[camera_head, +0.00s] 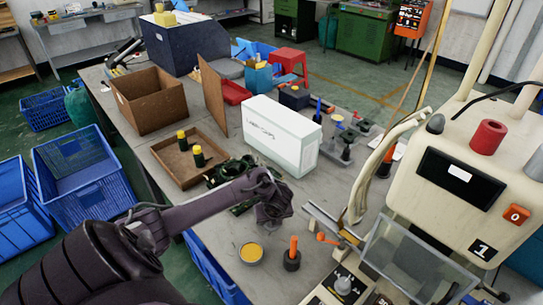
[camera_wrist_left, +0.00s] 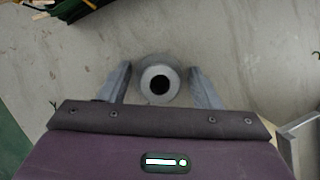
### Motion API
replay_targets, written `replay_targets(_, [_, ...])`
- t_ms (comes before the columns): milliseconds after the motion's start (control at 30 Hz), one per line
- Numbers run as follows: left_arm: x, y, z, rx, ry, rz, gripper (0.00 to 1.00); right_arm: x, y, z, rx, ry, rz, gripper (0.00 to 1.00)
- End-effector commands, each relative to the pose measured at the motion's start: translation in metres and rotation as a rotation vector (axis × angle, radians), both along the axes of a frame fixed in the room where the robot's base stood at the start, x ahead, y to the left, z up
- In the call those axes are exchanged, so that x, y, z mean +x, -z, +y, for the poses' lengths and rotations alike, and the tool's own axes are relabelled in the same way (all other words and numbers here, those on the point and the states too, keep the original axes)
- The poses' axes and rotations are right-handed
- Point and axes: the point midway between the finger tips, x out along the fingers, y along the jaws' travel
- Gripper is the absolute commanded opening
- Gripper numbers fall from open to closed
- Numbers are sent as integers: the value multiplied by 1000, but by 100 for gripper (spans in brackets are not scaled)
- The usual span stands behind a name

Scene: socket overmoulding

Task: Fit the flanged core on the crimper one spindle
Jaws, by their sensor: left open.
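My left gripper (camera_head: 272,212) points down over the near half of the table. In the left wrist view its two fingers (camera_wrist_left: 159,72) stand open on either side of a grey round part with a dark central hole, which looks like the flanged core (camera_wrist_left: 159,82). Small gaps show between the fingers and the part. The head view does not show the part clearly; my gripper covers it. The crimper one (camera_head: 467,170) is the cream machine marked 1 at the right. A grey peg (camera_head: 343,286) at its front base may be the spindle; nothing visible sits on it. My right gripper is not in view.
A clear guard (camera_head: 415,255) is before the crimper. A white box (camera_head: 281,135) and a brown tray (camera_head: 178,165) lie behind.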

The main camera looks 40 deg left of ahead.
Motion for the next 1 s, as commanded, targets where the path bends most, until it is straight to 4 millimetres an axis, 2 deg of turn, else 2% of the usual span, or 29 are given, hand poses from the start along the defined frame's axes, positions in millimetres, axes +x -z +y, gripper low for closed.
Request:
replay_targets(100, [1, 1, 1, 0, -1, -2, 57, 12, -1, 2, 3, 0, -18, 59])
replay_targets(233, [1, 0, 1, 0, -1, -2, 55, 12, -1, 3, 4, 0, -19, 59])
replay_targets(500, [0, 0, 0, 1, -1, -1, 20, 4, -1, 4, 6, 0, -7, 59])
replay_targets(600, [0, 1, 0, 0, -1, 0, 10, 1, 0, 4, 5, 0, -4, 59])
replay_targets(867, [0, 1, 0, 0, 0, 0, 10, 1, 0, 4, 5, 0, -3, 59])
replay_targets(1000, [0, -6, 0, -1, -1, -1, 10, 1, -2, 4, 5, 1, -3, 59])
